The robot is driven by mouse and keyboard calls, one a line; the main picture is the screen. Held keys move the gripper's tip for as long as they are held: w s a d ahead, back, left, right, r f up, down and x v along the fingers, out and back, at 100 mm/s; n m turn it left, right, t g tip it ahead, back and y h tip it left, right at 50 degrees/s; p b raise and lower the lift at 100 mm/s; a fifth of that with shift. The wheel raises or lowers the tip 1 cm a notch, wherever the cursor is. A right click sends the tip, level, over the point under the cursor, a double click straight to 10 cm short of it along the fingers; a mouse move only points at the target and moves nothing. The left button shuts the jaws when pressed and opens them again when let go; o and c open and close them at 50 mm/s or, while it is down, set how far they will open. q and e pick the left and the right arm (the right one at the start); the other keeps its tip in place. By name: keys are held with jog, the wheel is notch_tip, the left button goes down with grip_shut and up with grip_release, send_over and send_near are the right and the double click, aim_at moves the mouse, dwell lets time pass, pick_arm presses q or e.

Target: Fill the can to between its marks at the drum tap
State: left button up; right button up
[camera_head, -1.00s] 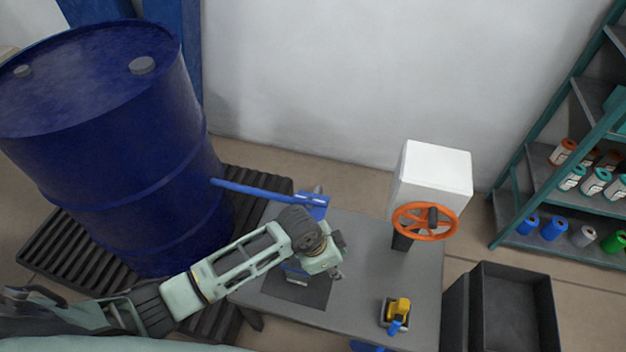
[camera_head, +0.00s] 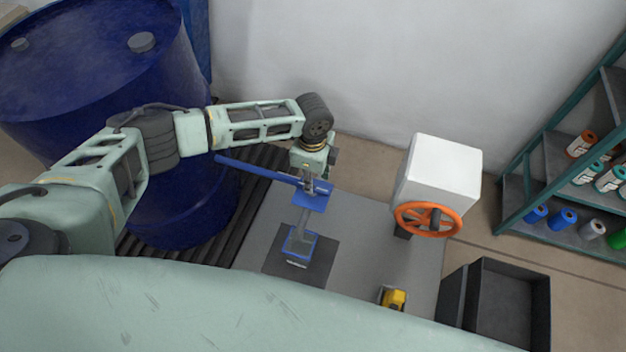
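The large blue drum (camera_head: 175,175) stands at the left. A blue pipe (camera_head: 255,172) runs from it to a blue block (camera_head: 313,199), which looks like the tap, over the table. Below it, a blue-edged can (camera_head: 299,243) stands on a dark square pad (camera_head: 316,262). A narrow grey strip joins the block and can in view; I cannot tell whether it is liquid or a solid part. My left gripper (camera_head: 320,182) points down at the block's far side, touching or just above it. Its fingers are too small to read. My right gripper is not in view.
The grey table (camera_head: 375,245) carries a white box (camera_head: 440,168) with an orange handwheel (camera_head: 428,219) and a small yellow item (camera_head: 394,298). A black bin (camera_head: 508,300) stands right of it, and a shelf rack (camera_head: 545,165) beyond. My own pale body hides the table's front.

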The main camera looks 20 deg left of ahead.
pick_arm(q)
jog(key=shift+f, duration=1.65)
jog(key=shift+c, duration=0.2)
grip_shut()
